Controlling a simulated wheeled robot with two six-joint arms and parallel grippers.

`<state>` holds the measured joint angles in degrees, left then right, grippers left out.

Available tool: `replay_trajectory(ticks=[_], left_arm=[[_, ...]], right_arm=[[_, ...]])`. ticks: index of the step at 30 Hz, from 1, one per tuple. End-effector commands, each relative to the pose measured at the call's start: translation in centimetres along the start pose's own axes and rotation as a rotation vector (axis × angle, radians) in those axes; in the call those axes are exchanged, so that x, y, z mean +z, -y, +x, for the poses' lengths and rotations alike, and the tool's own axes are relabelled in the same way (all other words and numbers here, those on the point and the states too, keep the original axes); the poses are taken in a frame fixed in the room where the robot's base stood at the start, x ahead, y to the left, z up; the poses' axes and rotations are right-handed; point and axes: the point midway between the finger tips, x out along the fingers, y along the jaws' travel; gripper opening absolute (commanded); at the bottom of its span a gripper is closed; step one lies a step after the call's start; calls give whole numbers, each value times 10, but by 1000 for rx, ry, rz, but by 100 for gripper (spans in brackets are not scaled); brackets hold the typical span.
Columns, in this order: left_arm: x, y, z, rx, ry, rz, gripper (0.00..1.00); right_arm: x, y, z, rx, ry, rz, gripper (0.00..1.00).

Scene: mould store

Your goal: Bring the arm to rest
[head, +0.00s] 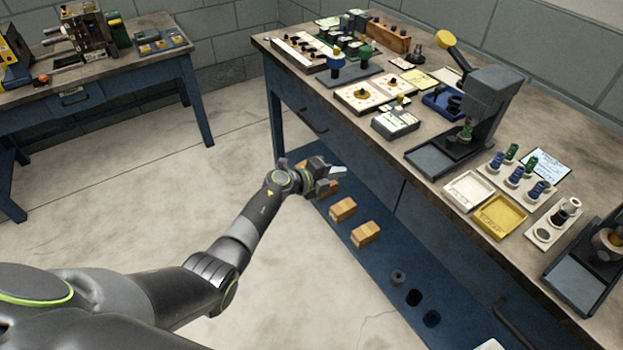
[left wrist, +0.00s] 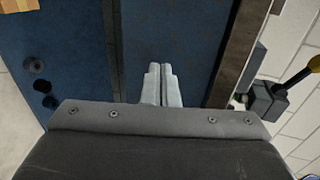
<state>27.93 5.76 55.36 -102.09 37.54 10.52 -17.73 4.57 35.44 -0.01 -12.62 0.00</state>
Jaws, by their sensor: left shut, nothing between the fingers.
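My left arm comes in from the lower left in the head view and reaches toward the front of the blue workbench. My left gripper (head: 338,172) is in front of the bench, below its top and above the blue lower shelf. In the left wrist view the two pale fingers of my left gripper (left wrist: 162,85) are together with nothing between them. The blue bench front (left wrist: 165,30) lies beyond the fingertips. My right gripper is in neither view.
The workbench top (head: 410,165) carries trays, a press (head: 487,98) and small parts. Wooden blocks (head: 366,233) and dark round pieces (head: 398,277) are on the lower shelf (head: 385,262). A second bench (head: 100,75) stands at the back left. Floor (head: 150,210) between the benches is clear.

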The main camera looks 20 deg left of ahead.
Motion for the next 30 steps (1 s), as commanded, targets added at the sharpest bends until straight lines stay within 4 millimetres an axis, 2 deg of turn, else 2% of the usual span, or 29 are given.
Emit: replay_trajectory(ticks=[4,9,12,23,26,29,30], left_arm=[[0,1,-29,3,1,0,0],[0,0,-54,3,0,-1,0],[0,-1,-64,3,1,0,0],[0,-2,-73,2,0,-5,0],[-1,-12,-75,-5,11,-45,0],[-2,-36,-81,-28,49,-156,0],[-2,-51,-86,-39,74,-222,0]], right_arm=[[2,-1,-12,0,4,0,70],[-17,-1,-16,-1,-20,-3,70],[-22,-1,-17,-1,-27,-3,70],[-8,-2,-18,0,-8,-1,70],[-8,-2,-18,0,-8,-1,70],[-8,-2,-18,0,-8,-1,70],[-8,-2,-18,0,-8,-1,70]])
